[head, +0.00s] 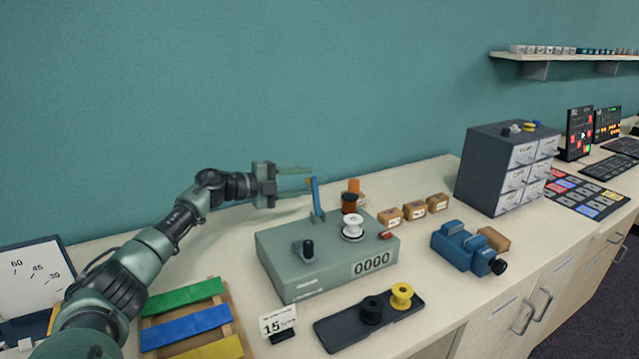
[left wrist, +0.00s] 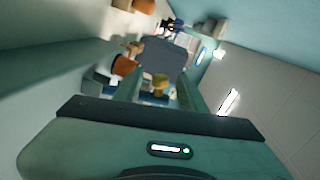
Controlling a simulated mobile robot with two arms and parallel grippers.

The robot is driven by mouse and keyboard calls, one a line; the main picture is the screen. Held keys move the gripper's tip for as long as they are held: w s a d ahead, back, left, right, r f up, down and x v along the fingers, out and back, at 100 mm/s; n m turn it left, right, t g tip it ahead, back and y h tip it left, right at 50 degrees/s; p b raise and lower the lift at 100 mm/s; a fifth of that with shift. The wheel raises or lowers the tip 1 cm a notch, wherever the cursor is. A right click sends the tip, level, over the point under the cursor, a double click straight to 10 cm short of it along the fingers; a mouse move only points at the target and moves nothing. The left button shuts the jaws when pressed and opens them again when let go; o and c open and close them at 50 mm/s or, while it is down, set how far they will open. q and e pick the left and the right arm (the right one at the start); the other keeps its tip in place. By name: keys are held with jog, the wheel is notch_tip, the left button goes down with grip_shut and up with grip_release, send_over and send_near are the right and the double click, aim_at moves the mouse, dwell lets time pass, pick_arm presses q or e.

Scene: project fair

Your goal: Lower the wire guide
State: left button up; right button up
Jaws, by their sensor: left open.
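The wire guide (head: 317,199) is a blue upright arm with an orange tip, standing slightly tilted at the back of a grey-green winding machine (head: 287,257). My left gripper (head: 310,180) is open, its fingers pointing right, and the fingertips are close to the upper part of the guide. I cannot tell whether they touch it. My right gripper is not in view.
A white spool (head: 353,226) sits on the machine, with a black knob (head: 308,249) nearby. A black tray (head: 340,333) holds two spools in front. A blue device (head: 462,246) and grey drawer cabinet (head: 492,168) stand right.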

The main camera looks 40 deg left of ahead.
pick_arm(q)
jog(key=x, duration=0.5)
jog(key=shift+w+d+p, duration=0.15)
jog(key=shift+w+p, duration=0.05)
jog(key=shift+p, duration=0.1)
grip_shut()
jog(key=shift+f, duration=0.1)
dwell(1.0)
